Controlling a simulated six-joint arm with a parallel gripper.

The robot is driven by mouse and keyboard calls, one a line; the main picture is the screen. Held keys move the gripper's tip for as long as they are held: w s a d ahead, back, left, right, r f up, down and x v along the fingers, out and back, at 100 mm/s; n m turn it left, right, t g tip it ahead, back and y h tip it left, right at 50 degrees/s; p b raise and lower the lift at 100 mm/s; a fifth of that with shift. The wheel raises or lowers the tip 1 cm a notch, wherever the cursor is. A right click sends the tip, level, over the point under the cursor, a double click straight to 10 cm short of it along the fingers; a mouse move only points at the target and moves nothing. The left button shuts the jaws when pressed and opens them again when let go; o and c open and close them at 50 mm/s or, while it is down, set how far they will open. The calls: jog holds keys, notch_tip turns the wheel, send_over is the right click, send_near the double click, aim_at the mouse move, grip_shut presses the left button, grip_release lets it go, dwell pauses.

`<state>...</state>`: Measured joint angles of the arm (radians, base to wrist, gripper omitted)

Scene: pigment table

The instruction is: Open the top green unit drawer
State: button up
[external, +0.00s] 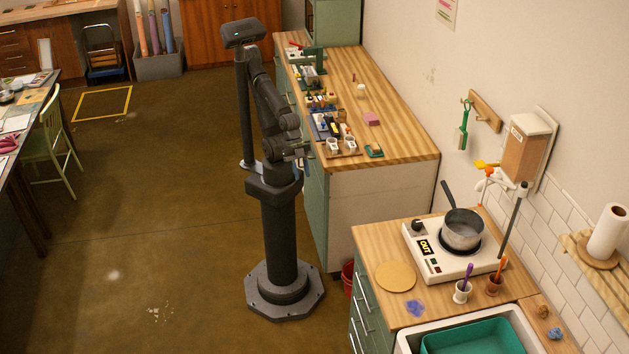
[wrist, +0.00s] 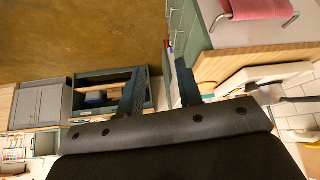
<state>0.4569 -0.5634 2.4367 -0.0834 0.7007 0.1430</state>
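A green drawer unit (external: 361,312) stands under the hotplate counter at the lower right in the external view. Its fronts have bar handles and look shut. Another green-fronted unit (external: 314,205) runs under the long workbench, partly behind my arm; its drawers are hard to make out. In the wrist view, green fronts with handles (wrist: 182,22) show at the upper right, beyond my fingers. My gripper (wrist: 160,84) is open, with nothing visible between its two dark fingers. In the external view it is small and dark by the workbench's front edge; the fingertips are unclear.
The workbench top (external: 405,150) carries jars, tools and a pink block. The hotplate (external: 447,262) holds a saucepan (external: 462,231). A red bucket (external: 347,279) sits between the units. In the wrist view a pink towel (wrist: 258,8) hangs from a bar. Floor left of my base is clear.

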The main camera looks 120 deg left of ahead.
aim_at(364, 293)
jog(key=w+d+f+m+t+h, duration=0.25)
jog(key=w+d+m+t, duration=0.2)
jog(key=w+d, duration=1.55)
jog(key=w+d+f+m+t+y, duration=0.2)
jog(key=w+f+m+t+y, duration=0.15)
jog(key=f, duration=0.65)
jog(key=w+d+f+m+t+y, duration=0.2)
jog(key=w+f+t, duration=0.15)
jog(key=f, duration=0.65)
jog(key=shift+g, duration=0.35)
jog(key=w, duration=0.5)
jog(key=w+f, duration=0.1)
jog(key=w, duration=0.5)
jog(key=w+f, duration=0.1)
jog(key=w, duration=0.5)
jog(key=shift+a+f, duration=0.1)
jog(key=shift+a, duration=0.05)
grip_shut()
